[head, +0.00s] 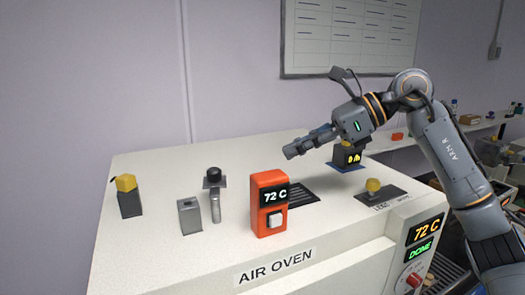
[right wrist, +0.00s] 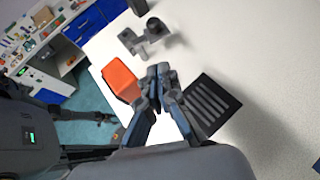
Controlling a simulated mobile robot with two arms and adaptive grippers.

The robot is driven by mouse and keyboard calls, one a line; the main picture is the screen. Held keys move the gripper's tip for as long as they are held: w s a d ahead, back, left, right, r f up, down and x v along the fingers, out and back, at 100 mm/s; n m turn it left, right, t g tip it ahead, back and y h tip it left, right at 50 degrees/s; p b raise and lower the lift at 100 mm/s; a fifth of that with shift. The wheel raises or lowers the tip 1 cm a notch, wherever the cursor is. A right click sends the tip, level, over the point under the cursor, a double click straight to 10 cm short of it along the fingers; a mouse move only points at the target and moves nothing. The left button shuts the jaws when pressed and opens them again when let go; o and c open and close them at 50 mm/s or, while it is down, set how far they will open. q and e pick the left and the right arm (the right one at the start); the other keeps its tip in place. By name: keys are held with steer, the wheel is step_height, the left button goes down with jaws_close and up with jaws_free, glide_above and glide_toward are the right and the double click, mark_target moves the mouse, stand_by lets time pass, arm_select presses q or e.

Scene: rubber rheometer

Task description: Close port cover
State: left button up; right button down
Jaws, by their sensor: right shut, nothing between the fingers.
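The likely port cover is a black knob (head: 213,173) on a dark plate, with a grey upright bar (head: 215,207) in front of it, on the white air oven top. I cannot tell surely whether it is open. The knob also shows in the right wrist view (right wrist: 154,25), beyond the fingertips. My right gripper (head: 289,152) is shut and empty, above the oven top behind the orange box, to the right of the knob and apart from it. Its closed fingers show in the right wrist view (right wrist: 158,70). My left gripper is not in view.
An orange box (head: 268,219) reading 72 C stands in front of a black slotted vent (head: 290,193). A grey block (head: 189,216) stands left of the bar. A yellow-topped block (head: 129,198) is far left; a yellow knob (head: 373,185) and a dark display block (head: 347,157) are right.

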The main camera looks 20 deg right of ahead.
steer(key=p, duration=0.3)
glide_toward(214, 180)
step_height(214, 180, down, 2)
steer(key=w, duration=0.1)
steer(key=w+a+p, duration=0.2)
steer(key=a, duration=0.1)
steer(key=shift+w+f, duration=0.2)
steer(key=shift+f, duration=0.2)
